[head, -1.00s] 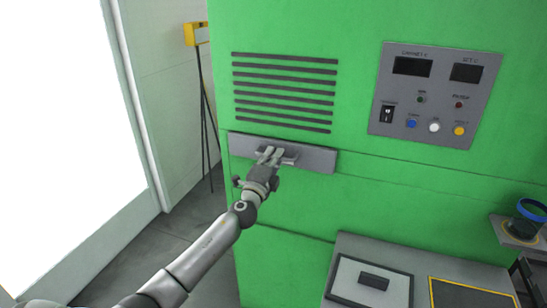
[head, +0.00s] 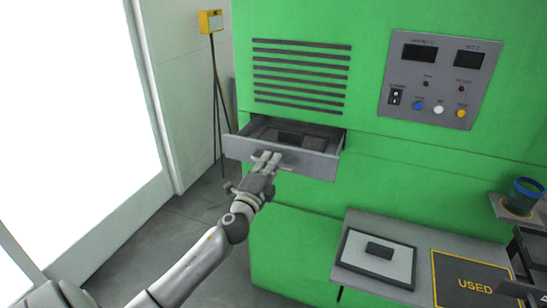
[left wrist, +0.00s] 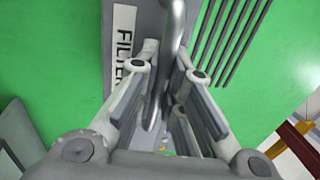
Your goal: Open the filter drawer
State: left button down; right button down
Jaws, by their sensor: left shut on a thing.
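The filter drawer (head: 318,163) is a grey drawer in the green cabinet, below the dark vent slots, and it is pulled partly out. Inside it lies a dark flat piece with a raised block (head: 290,138). My left gripper (head: 268,160) is at the drawer's front, shut on the drawer handle. In the left wrist view the curved grey handle (left wrist: 175,30) runs between the two fingers, beside a white label (left wrist: 123,45) reading "FILTE", the rest hidden.
A control panel (head: 438,80) with displays and buttons is on the cabinet at right. Below stands a grey shelf with a framed light pad (head: 358,264) and a dark "USED" mat (head: 465,283). A blue-rimmed cup (head: 524,195) stands at far right. A yellow box on a stand (head: 210,21) is at left.

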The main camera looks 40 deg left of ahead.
pick_arm(q)
jog(key=shift+v, duration=0.85)
jog(key=shift+r, duration=0.1)
jog(key=c, duration=1.5)
grip_release()
jog(key=v, duration=1.2)
